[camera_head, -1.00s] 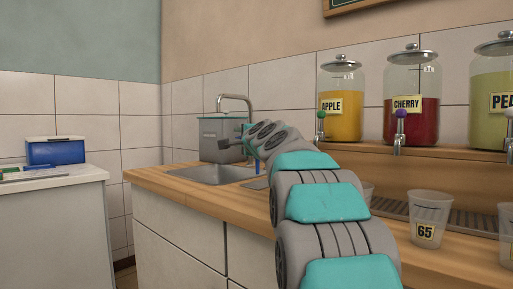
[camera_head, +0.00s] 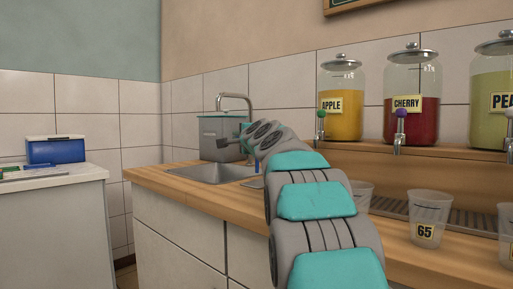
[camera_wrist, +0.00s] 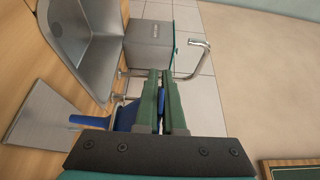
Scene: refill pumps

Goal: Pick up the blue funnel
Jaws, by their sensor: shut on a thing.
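The blue funnel (camera_wrist: 126,115) is in the wrist view, close to my gripper (camera_wrist: 160,78). Its wide part is at the green fingers and partly hidden behind them. A narrow blue part (camera_wrist: 88,122) sticks out to the left. My gripper is shut on the funnel.
The sink (camera_head: 212,173) with a curved tap (camera_head: 236,97) and a grey bin (camera_head: 212,137) is around the gripper. A flat metal plate (camera_wrist: 42,122) lies beside the sink. Drink jars (camera_head: 341,113) and cups (camera_head: 428,215) stand to the right.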

